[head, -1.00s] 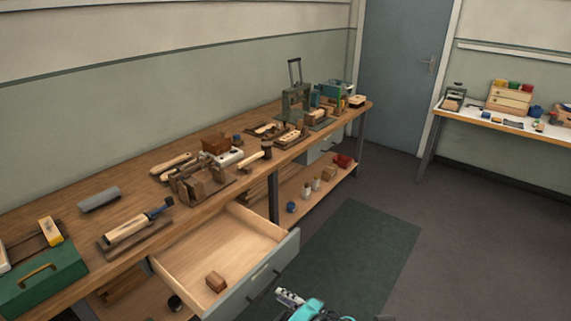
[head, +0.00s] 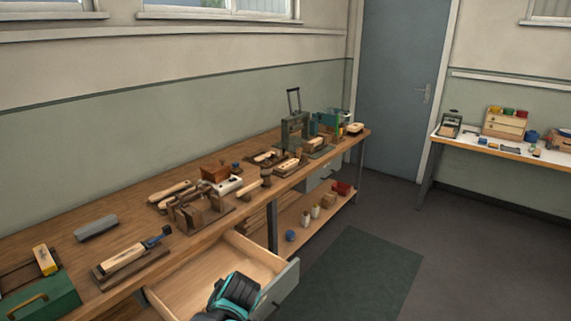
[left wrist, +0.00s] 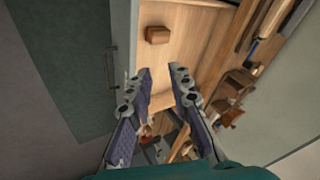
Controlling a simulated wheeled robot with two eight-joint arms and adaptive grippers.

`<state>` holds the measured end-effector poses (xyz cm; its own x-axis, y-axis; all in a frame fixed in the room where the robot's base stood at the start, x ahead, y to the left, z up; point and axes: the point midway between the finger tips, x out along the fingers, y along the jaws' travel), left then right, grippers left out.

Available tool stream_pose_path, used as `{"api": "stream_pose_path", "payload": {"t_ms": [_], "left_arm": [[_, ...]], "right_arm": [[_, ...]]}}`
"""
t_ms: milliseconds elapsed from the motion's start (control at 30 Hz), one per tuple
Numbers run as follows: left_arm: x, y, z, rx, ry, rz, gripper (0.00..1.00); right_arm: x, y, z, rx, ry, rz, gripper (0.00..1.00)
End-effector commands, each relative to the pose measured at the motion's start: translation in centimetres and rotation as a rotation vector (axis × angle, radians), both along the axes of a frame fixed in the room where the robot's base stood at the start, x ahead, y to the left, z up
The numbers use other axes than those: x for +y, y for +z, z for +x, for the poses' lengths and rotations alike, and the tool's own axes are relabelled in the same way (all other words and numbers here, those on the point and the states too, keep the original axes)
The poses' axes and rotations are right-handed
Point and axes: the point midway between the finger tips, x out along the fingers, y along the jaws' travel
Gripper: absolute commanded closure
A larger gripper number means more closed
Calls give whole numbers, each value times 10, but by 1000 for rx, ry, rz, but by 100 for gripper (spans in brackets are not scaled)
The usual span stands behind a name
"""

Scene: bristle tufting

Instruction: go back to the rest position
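My left gripper (left wrist: 160,72) is open and empty in the left wrist view, its two fingers well apart. Beyond the fingertips is the open wooden drawer (left wrist: 183,62) with a small brown block (left wrist: 157,34) in it. The block is apart from the fingers. In the head view, a black and teal part of one of my arms hangs over the front of the pulled-out drawer (head: 187,292) and hides the block. No fingers show there. My right gripper cannot be made out in either view.
The workbench (head: 70,221) runs along the wall with tools, wooden blocks and a green toolbox (head: 42,299) on it. The drawer's grey front (head: 279,289) juts out over the floor. A dark green mat (head: 355,270) and open floor lie to the right.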

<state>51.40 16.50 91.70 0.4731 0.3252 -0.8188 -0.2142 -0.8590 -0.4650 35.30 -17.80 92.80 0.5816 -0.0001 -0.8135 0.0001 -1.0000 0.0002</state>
Motion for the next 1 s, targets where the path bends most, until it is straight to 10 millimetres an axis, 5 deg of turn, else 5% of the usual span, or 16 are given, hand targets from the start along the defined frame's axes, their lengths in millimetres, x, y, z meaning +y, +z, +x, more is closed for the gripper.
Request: {"api": "stream_pose_path", "payload": {"t_ms": [200, 433, 633, 1000], "left_arm": [[17, 18, -78, -51, 73, -222, 80], [17, 16, -139, -126, 148, -419, 80], [14, 12, -159, -162, 180, -499, 80], [13, 11, -160, -167, 183, -507, 80]], "right_arm": [[0, 0, 0, 0, 0, 0, 60], [0, 0, 0, 0, 0, 0, 60], [0, 0, 0, 0, 0, 0, 60], [0, 0, 0, 0, 0, 0, 60]]}}
